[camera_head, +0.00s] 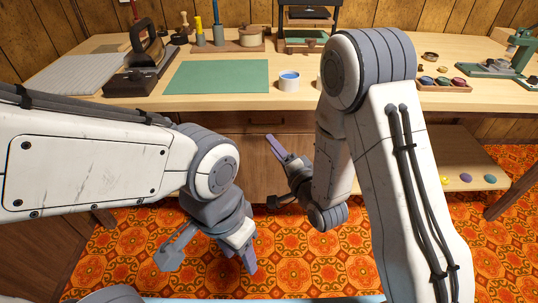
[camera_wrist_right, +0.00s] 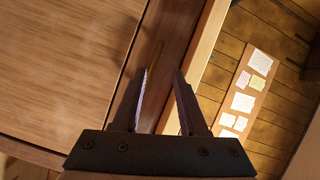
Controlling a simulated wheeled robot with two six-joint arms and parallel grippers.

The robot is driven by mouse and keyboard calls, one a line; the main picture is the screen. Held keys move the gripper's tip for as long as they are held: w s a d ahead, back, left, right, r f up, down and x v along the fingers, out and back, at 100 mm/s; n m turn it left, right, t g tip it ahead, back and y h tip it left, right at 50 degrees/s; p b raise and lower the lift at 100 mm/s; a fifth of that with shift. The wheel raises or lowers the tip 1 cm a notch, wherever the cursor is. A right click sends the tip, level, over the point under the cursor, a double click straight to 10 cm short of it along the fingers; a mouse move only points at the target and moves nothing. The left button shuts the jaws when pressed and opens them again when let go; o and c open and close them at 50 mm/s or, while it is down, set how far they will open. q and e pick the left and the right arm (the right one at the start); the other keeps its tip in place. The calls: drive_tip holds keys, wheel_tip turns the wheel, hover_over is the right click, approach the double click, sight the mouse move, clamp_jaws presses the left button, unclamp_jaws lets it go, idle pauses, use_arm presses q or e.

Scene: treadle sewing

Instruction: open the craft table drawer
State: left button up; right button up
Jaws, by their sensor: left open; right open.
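The craft table (camera_head: 130,92) stands ahead with a light wood top. Its drawer (camera_head: 232,120) is a brown front just under the top edge, and it looks shut. A thin dark handle (camera_head: 266,122) lies along it; the handle (camera_wrist_right: 155,52) also shows in the right wrist view, ahead of the fingertips. My right gripper (camera_head: 279,160) is open and empty, in front of and below the handle; its open fingers (camera_wrist_right: 161,74) point toward the drawer front. I cannot tell any contact. My left gripper (camera_head: 208,259) is open and empty, low over the carpet.
The tabletop holds a green mat (camera_head: 217,77), a white cup (camera_head: 289,81), a black press-like tool (camera_head: 140,68) and a tray of colored pieces (camera_head: 444,84). A lower shelf (camera_head: 470,166) sits at right. The orange carpet (camera_head: 130,250) in front looks clear.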

sight(269, 131)
wheel_tip(269, 131, down, 4)
drive_tip(key=d+r+m+t+b, duration=0.1)
drive_tip(key=d+m+t+b, duration=0.1)
use_arm(q)
wheel_tip(269, 131, down, 10)
drive_tip(key=b, duration=0.6)
use_arm(e)
drive_tip(key=shift+m+t, duration=0.3)
drive_tip(key=shift+m, duration=0.2)
drive_tip(key=x, duration=0.9)
drive_tip(key=shift+w+r, duration=0.1)
drive_tip(key=shift+w, duration=0.15)
clamp_jaws()
